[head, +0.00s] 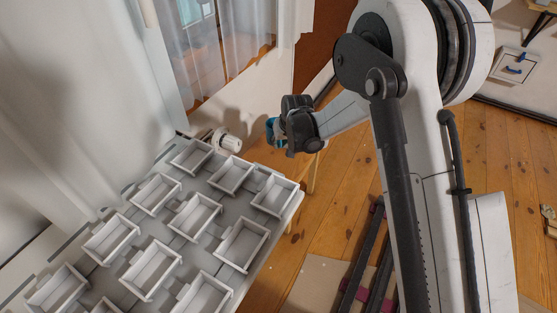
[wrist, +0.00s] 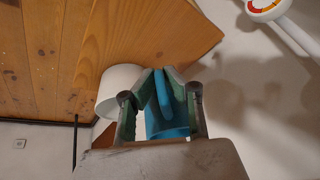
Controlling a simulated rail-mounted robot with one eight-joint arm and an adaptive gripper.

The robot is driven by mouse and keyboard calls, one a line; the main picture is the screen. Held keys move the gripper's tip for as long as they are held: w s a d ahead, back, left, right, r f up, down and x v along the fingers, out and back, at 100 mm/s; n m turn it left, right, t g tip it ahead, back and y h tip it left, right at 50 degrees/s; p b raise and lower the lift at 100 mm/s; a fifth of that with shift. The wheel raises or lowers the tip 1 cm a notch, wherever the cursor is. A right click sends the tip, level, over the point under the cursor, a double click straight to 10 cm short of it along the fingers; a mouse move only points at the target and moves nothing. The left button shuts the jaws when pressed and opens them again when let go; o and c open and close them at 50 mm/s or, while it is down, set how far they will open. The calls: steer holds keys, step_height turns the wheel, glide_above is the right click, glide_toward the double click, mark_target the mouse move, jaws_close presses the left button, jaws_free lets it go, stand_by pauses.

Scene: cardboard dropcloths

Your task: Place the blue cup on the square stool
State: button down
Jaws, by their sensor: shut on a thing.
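The blue cup (head: 270,130) is at the tip of my gripper (head: 281,128) in the head view, in the air beyond the far right corner of the white table. In the wrist view the blue cup (wrist: 165,122) sits between the green-padded fingers of my gripper (wrist: 161,78), which is shut on it. The fingers hide part of the cup. A light wooden board (wrist: 155,40) with a straight edge shows behind the gripper in the wrist view; it may be the square stool's top. In the head view a pale wooden leg (head: 312,173) shows below the gripper.
A white table (head: 170,240) with several white open trays fills the left. A white cylindrical object (head: 228,142) lies near its far end; a white round object (wrist: 118,88) shows beside my fingers. Curtains (head: 220,50) hang behind. Wooden floor (head: 340,205) is partly clear.

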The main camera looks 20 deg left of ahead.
steer(key=f, duration=0.2)
steer(key=f+b, duration=0.2)
steer(key=f, duration=0.1)
steer(key=shift+w+f, duration=0.25)
steer(key=shift+f, duration=0.1)
steer(key=shift+f+b, duration=0.65)
steer(key=shift+f, duration=1.3)
steer(key=shift+f, duration=0.1)
steer(key=c, duration=1.8)
jaws_free()
steer(key=p+v, duration=0.3)
steer(key=v, duration=0.9)
steer(key=shift+p, duration=0.4)
